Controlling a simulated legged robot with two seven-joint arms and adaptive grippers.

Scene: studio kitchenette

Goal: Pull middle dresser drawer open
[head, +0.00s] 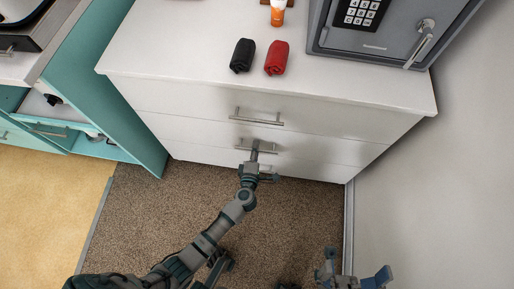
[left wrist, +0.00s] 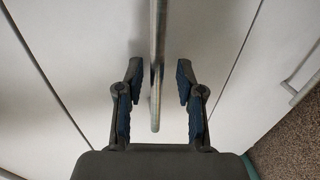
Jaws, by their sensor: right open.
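The white dresser (head: 180,95) has three drawers with metal bar handles. All the drawers look shut. The middle drawer handle (head: 243,148) is partly covered by my left gripper (head: 256,160) in the head view. In the left wrist view the handle bar (left wrist: 157,70) runs down between the two blue-padded fingers of my left gripper (left wrist: 157,85). These fingers are open, with a gap on each side of the bar. My right gripper (head: 354,278) is open and empty at the bottom right of the head view, away from the dresser.
A teal cabinet (head: 110,80) stands at left, a wall (head: 450,170) at right. Brown carpet (head: 150,220) before the dresser is clear.

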